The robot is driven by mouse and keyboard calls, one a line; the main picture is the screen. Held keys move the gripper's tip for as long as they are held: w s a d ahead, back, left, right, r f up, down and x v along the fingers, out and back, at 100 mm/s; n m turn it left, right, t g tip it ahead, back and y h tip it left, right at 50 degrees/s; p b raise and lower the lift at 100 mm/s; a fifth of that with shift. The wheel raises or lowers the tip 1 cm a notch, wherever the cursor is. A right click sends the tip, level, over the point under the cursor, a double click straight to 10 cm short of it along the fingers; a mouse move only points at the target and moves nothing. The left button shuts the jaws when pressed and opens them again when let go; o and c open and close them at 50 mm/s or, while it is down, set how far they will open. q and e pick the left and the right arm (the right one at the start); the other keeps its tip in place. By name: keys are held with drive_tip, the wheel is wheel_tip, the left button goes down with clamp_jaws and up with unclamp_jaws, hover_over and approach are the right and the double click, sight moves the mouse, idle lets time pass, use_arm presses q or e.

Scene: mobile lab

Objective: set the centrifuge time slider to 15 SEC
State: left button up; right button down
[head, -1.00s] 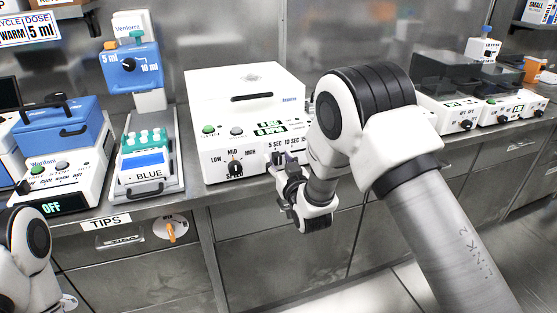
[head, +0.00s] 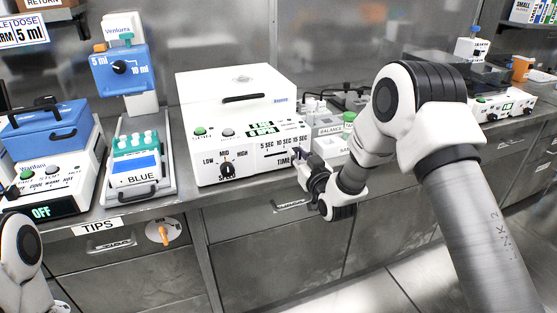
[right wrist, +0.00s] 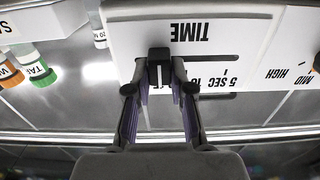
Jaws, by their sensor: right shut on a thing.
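The white centrifuge (head: 235,105) stands on the bench in the head view. Its time slider is on the right of the front panel, under the labels 5 SEC, 10 SEC and 15 SEC (head: 284,142). My right gripper (head: 304,158) is at the right end of that row, below 15 SEC. In the right wrist view, upside down, my right gripper (right wrist: 159,88) is shut on the black slider knob (right wrist: 158,60). The bare slot (right wrist: 212,57) runs from the knob toward 5 SEC. The 15 SEC label is hidden there. My left gripper is out of view.
A speed knob (head: 227,170) is left of the slider.

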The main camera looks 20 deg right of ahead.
drive_tip(key=shift+w+d, duration=0.1)
drive_tip(key=shift+d, duration=0.9)
drive_tip(key=c, duration=1.2)
unclamp_jaws()
drive_tip(key=shift+o, duration=1)
drive_tip(key=shift+d, duration=0.2)
drive_tip(key=s, duration=1.2)
drive_tip(key=shift+d, duration=0.2)
